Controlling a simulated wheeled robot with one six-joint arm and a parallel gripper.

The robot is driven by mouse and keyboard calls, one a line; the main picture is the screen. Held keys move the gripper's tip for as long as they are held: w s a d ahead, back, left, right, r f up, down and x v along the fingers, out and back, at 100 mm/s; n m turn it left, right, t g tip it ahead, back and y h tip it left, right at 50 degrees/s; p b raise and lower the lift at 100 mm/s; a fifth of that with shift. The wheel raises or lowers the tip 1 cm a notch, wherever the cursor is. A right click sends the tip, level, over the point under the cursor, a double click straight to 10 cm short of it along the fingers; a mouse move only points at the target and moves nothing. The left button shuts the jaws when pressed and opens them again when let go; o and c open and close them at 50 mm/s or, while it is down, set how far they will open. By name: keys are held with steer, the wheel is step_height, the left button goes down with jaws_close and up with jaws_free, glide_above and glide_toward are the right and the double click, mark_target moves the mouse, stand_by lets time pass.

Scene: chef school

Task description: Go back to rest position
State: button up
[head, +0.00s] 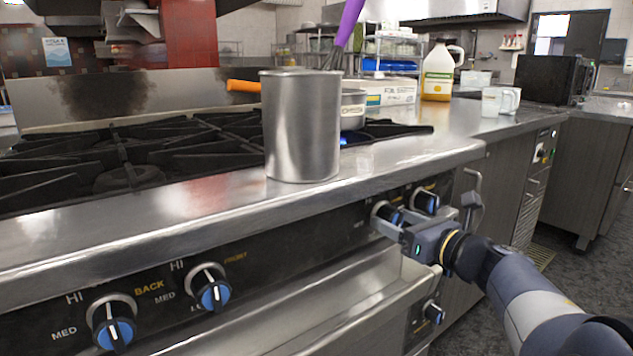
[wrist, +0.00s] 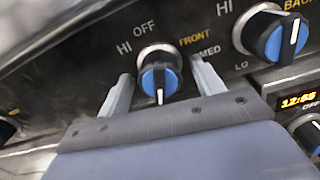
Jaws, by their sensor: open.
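My gripper (head: 388,226) is at the stove's front panel, at the right part of the knob row. In the wrist view my gripper (wrist: 160,85) is open, with one finger on each side of a blue and silver knob (wrist: 160,79) labelled FRONT. Small gaps show between the fingers and the knob, though I cannot tell their exact depth. The knob's white pointer line points down in the wrist view. In the head view this knob (head: 386,212) is partly hidden by my gripper.
A steel pot (head: 302,125) with a purple-handled whisk (head: 348,25) behind it stands on the stove's front ledge. A blue flame (head: 343,140) shows behind it. A second knob (wrist: 278,38) is close on the right. Floor is free at right.

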steer(key=shift+w+a, duration=0.4)
steer(key=shift+w, duration=0.05)
steer(key=shift+d, duration=0.1)
